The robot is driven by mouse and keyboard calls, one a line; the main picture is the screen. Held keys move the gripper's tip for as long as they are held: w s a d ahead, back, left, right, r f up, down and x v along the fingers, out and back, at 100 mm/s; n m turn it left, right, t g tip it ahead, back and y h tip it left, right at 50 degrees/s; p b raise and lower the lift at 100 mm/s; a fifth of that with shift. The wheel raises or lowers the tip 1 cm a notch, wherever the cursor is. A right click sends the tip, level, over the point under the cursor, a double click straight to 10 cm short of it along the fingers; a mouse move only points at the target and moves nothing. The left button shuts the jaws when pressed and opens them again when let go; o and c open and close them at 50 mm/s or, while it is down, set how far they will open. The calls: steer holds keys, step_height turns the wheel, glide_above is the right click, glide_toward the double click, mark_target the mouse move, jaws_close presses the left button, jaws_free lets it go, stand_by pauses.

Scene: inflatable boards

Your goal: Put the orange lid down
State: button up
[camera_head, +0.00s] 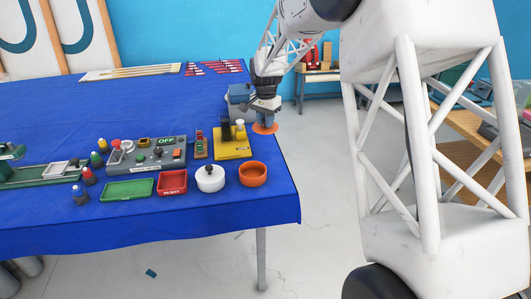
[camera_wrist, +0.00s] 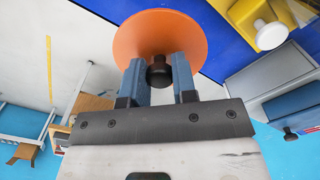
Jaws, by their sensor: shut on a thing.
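The orange lid (camera_wrist: 160,32) is a round disc with a black knob (camera_wrist: 159,72). My gripper (camera_wrist: 159,75) is shut on that knob, with one blue finger on each side of it. In the head view the lid (camera_head: 265,128) is at the table's right edge, below my gripper (camera_head: 265,106). I cannot tell whether it touches the table; in the wrist view part of it shows over the floor. An orange round pot (camera_head: 253,174), open at the top, stands near the front right corner of the blue table.
A white lidded pot (camera_head: 210,178), a red tray (camera_head: 172,182) and a green tray (camera_head: 127,190) stand left of the orange pot. A yellow device (camera_head: 232,146) and a grey box (camera_head: 238,97) stand close to the lid. Blue cloth (camera_head: 278,175) is bare at the right edge.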

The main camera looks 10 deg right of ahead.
steer(key=shift+f, duration=0.1)
glide_above(265, 152)
steer(key=shift+w+d+f, duration=0.1)
steer(key=shift+f, duration=2.3)
steer(key=shift+f, duration=2.5)
steer(key=shift+f, duration=0.15)
steer(key=o, duration=0.9)
step_height(265, 152, up, 12)
steer(key=shift+r, duration=0.15)
